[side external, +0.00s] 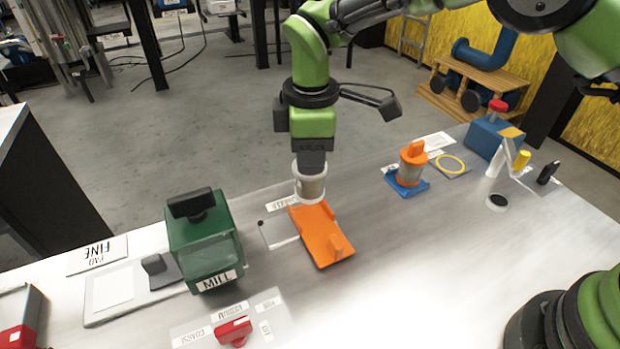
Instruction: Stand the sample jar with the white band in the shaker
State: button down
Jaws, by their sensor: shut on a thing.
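My gripper (311,168) points straight down and is shut on the sample jar with the white band (311,188), at the middle of the side external view. The jar is upright, pale greyish with white at its top and bottom. I cannot tell whether the jar touches the plate or the bench. No readable label marks the shaker.
A green mill (205,243) stands left of the plate, with a red part (233,331) in front. The bench (430,265) is clear right of the plate.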

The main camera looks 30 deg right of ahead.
jog(key=shift+f, duration=2.2)
jog(key=c, duration=0.8)
grip_release()
jog(key=shift+f, duration=0.1)
jog(key=r, duration=1.2)
jog(key=shift+s+a+r, duration=0.1)
jog(key=shift+s+r, duration=0.05)
jog(key=shift+s, duration=0.15)
